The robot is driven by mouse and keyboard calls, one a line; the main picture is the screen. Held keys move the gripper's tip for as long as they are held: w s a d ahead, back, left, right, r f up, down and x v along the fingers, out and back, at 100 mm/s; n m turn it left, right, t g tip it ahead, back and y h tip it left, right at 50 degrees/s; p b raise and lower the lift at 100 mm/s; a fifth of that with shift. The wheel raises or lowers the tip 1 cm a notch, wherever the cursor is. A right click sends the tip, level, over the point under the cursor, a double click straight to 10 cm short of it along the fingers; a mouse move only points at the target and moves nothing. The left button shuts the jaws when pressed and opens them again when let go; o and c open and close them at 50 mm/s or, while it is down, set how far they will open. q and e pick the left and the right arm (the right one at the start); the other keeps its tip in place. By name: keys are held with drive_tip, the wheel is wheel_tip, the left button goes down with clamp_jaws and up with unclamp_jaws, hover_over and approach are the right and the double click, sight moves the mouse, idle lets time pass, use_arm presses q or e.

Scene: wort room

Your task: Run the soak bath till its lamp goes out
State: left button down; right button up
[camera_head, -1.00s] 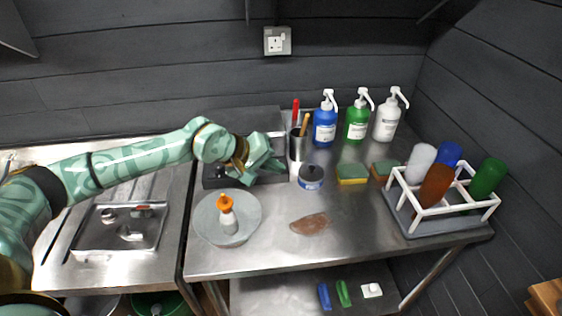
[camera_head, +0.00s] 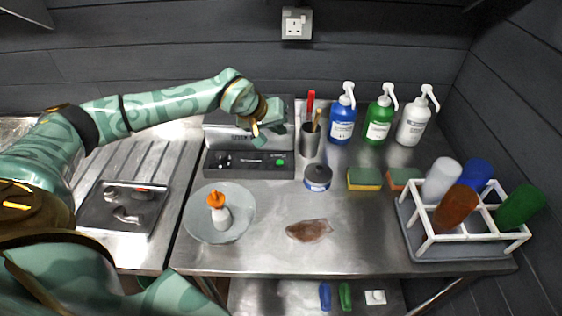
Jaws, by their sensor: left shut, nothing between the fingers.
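The soak bath (camera_head: 222,140) is a grey steel box at the back left of the steel table. Its dark front panel (camera_head: 232,163) carries small knobs at the left and a green lit spot (camera_head: 280,162) at the right. My left gripper (camera_head: 256,132) is shut and empty, over the right part of the bath, above the front panel. I cannot tell whether it touches the bath. The gripper hides part of the bath's top. My right gripper is not in view.
A plate (camera_head: 240,226) with an orange-capped white bottle (camera_head: 217,205) stands in front of the bath.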

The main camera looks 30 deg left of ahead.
use_arm(q)
drive_tip(key=b, duration=0.6)
hover_over(278, 163)
wheel_tip(278, 163, down, 8)
drive_tip(key=shift+r, duration=0.25)
drive_tip(key=shift+f, duration=0.5)
idle(0.4)
drive_tip(key=shift+f, duration=0.1)
idle(0.6)
drive_tip(key=shift+f, duration=0.3)
